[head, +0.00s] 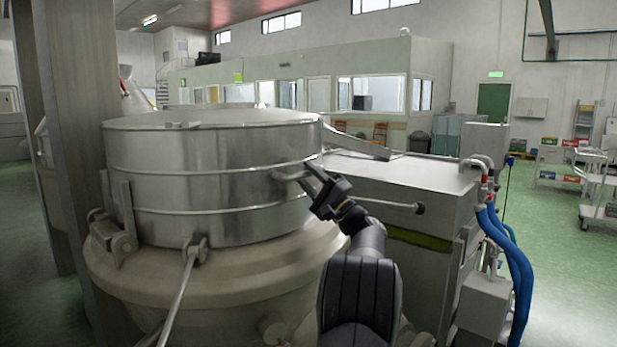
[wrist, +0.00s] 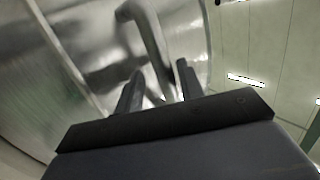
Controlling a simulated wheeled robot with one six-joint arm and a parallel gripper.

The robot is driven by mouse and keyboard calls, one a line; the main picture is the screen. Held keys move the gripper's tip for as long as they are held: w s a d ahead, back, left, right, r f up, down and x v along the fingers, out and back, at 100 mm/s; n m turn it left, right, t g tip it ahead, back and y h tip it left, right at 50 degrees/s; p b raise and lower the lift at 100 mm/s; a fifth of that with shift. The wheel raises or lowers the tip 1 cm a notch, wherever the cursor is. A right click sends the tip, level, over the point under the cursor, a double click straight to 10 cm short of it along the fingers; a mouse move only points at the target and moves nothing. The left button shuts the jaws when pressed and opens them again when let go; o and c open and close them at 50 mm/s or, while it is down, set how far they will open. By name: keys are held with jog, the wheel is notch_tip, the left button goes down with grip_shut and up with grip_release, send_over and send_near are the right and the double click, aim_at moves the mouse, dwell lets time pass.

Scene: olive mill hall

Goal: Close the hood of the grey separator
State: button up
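The grey separator's hood (head: 215,165) is a wide metal drum with a lid-like top in the head view. It sits about level over the separator's flared base (head: 200,285), with a hinge-like bracket (head: 122,243) at its left. I cannot tell whether a small gap remains under its rim. A bent metal handle (head: 288,176) sticks out of its right side. My gripper (head: 308,182) is at the end of this handle. In the wrist view the handle (wrist: 150,38) runs down between my two spread fingers (wrist: 158,88), with space beside it. Its lower end is partly hidden.
A grey boxy machine housing (head: 400,185) stands right of the hood, with a thin rod with a knob (head: 418,208) near my arm. Blue hoses (head: 515,260) hang at its right end. A pillar (head: 70,130) stands close at left. Green floor (head: 570,270) is open at right.

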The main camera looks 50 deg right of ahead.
jog(key=shift+s, duration=0.1)
jog(key=b+v, duration=0.2)
jog(key=v, duration=0.8)
jog(key=shift+s, duration=0.3)
jog(key=shift+f, duration=0.1)
jog(key=p+x, duration=0.2)
jog(key=x, duration=0.9)
jog(key=shift+w+r, duration=0.1)
jog(key=shift+r, duration=0.15)
jog(key=shift+a+r+n+y+p, duration=0.4)
jog(key=shift+r+n+p, duration=0.1)
jog(key=shift+r+n, duration=0.15)
jog(key=shift+a, duration=0.1)
